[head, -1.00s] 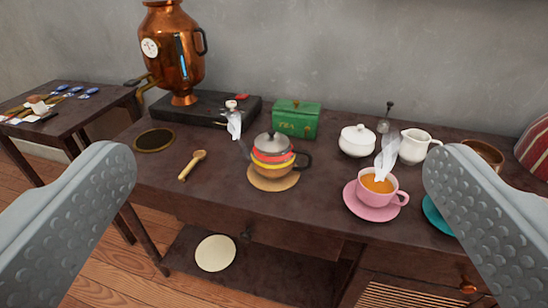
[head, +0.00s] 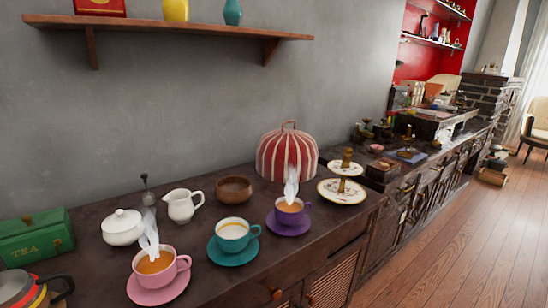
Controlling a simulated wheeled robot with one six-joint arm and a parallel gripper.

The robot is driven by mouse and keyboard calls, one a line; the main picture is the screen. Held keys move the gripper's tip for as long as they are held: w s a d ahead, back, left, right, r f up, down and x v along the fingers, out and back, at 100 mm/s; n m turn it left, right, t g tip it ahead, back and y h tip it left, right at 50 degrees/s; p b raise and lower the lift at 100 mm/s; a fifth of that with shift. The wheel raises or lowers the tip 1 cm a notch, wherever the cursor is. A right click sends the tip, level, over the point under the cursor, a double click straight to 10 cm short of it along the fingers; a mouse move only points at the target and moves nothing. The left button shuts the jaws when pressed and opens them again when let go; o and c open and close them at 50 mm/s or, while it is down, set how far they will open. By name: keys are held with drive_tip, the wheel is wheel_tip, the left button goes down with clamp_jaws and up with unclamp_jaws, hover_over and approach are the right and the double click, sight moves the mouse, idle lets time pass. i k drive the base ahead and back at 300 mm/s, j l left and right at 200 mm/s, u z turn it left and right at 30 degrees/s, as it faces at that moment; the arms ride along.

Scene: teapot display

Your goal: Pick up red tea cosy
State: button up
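The red tea cosy (head: 285,157) is dome-shaped, striped red and pale, with a small loop handle on top. It stands upright at the back right of the dark wooden sideboard (head: 255,262), against the grey wall. Steam from a purple cup rises in front of its lower edge. My gripper is not in view now.
In front of the cosy stand a purple cup (head: 289,212), a teal cup (head: 233,236) and a pink cup (head: 155,265), all on saucers. A brown bowl (head: 233,190) is to its left, a tiered plate stand (head: 344,188) to its right. A shelf (head: 180,39) hangs above.

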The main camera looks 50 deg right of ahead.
sight(276, 147)
drive_tip(key=z, duration=1.55)
drive_tip(key=i+l+u, duration=0.3)
drive_tip(key=i+l, duration=1.3)
drive_tip(key=i, duration=0.05)
